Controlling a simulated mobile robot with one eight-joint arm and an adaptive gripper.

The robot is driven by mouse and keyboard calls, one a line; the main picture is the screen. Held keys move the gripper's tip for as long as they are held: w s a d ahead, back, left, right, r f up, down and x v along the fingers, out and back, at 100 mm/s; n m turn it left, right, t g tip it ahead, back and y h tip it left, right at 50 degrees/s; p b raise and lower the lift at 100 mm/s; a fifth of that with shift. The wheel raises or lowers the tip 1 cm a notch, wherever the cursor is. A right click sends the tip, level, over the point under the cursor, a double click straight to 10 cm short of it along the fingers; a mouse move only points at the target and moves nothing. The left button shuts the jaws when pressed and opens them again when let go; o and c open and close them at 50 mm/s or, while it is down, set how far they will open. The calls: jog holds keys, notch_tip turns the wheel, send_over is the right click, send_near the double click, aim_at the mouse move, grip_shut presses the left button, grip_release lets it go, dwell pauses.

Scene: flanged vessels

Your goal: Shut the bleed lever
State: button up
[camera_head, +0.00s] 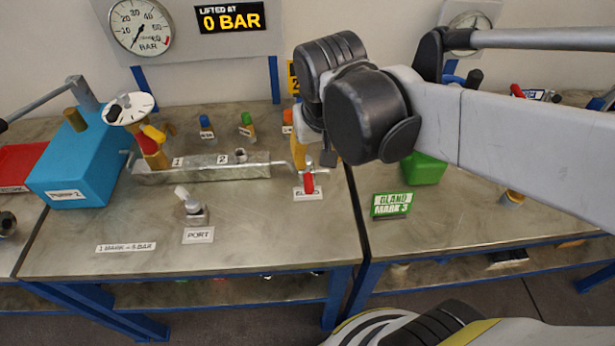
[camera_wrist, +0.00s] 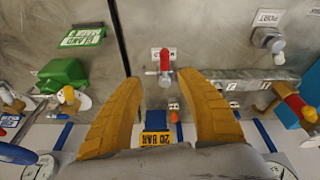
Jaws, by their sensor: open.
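The bleed lever (camera_head: 309,183) is a small red handle on a valve at the right end of the pipe on the middle bench, above a white BLEED label (camera_head: 308,194). Its red end points to the bench's front edge, crosswise to the pipe. In the wrist view, the red lever (camera_wrist: 164,57) lies just beyond and between my fingertips, with its silver valve body nearer me. My gripper (camera_wrist: 158,76) has its yellow fingers spread and nothing between the pads. In the head view, my wrist hides part of the gripper, which is above and behind the lever.
A steel block (camera_head: 215,168) marked 1 and 2 runs left of the valve. The PORT fitting (camera_head: 191,207) stands in front of it. A blue pump (camera_head: 75,165) is farther left. A green GLAND sign (camera_head: 391,204) stands on the right bench. The bench front near the lever is clear.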

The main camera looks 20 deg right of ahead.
aim_at(307, 181)
jog(key=w+a+f+m+g+h+p, duration=0.1)
jog(key=w+a+f+m+g+h, duration=0.15)
jog(key=w+f+g, duration=0.35)
jog(key=d+f+b, duration=0.1)
jog(key=f, duration=0.2)
jog(key=f+t+b, duration=0.1)
jog(key=f, duration=0.2)
jog(key=d+f+t+b, duration=0.1)
jog(key=f, duration=0.2)
jog(key=shift+w+d+f+n+y+b, duration=0.25)
jog(key=shift+d+f+n+b, duration=0.05)
jog(key=shift+d+n+b, duration=0.05)
jog(key=shift+c, duration=0.5)
grip_shut()
